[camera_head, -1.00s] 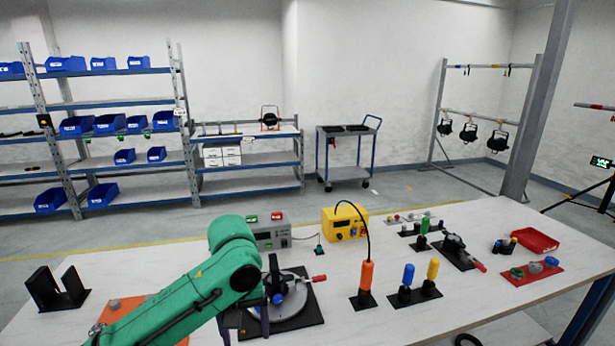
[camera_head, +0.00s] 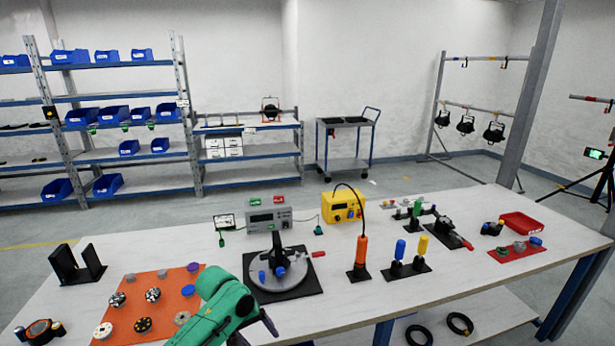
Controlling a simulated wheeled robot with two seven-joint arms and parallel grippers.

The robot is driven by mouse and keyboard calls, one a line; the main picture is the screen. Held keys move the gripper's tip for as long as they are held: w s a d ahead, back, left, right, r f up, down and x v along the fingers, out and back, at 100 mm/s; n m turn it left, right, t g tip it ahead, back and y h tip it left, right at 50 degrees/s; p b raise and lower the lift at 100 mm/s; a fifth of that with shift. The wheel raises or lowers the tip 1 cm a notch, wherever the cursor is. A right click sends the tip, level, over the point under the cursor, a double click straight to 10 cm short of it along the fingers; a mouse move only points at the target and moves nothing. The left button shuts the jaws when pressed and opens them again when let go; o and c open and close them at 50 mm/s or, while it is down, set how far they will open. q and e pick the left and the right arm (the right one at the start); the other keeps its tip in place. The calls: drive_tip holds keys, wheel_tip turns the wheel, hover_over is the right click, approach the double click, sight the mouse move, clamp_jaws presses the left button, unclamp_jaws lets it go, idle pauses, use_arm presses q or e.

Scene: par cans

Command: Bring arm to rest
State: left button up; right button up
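My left arm, green, comes in from the bottom of the head view, over the front edge of the table (camera_head: 350,312). Part of its dark gripper (camera_head: 262,328) shows at the bottom edge; its fingertips are not clear enough to tell open from shut. It is apart from the round grey fixture (camera_head: 280,272) on its black plate. My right gripper is not in view.
An orange mat (camera_head: 150,320) with several small round parts lies at the left, beside a black bracket (camera_head: 78,268). An orange tool (camera_head: 361,252), blue and yellow handles (camera_head: 422,245) and a red tray (camera_head: 520,222) stand to the right. The front right of the table is clear.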

use_arm(q)
drive_tip(key=s+a+f+y, duration=0.1)
drive_tip(key=s+a+f, duration=0.3)
drive_tip(key=f, duration=0.5)
drive_tip(key=s+a+f+m+t, duration=0.1)
drive_tip(key=s+a+f, duration=0.3)
drive_tip(key=f, duration=0.6)
drive_tip(key=s+a+f+y, duration=0.1)
drive_tip(key=s+a+f, duration=0.3)
drive_tip(key=f, duration=0.5)
drive_tip(key=s+a+f+m, duration=0.1)
drive_tip(key=s+f, duration=0.5)
drive_tip(key=s, duration=0.9)
drive_tip(key=s+a+f+m+g+y, duration=0.1)
drive_tip(key=s+f+m, duration=0.3)
drive_tip(key=s, duration=1.1)
drive_tip(key=shift+f+g+b, duration=0.3)
drive_tip(key=shift+f+b, duration=0.05)
drive_tip(key=shift+f, duration=0.55)
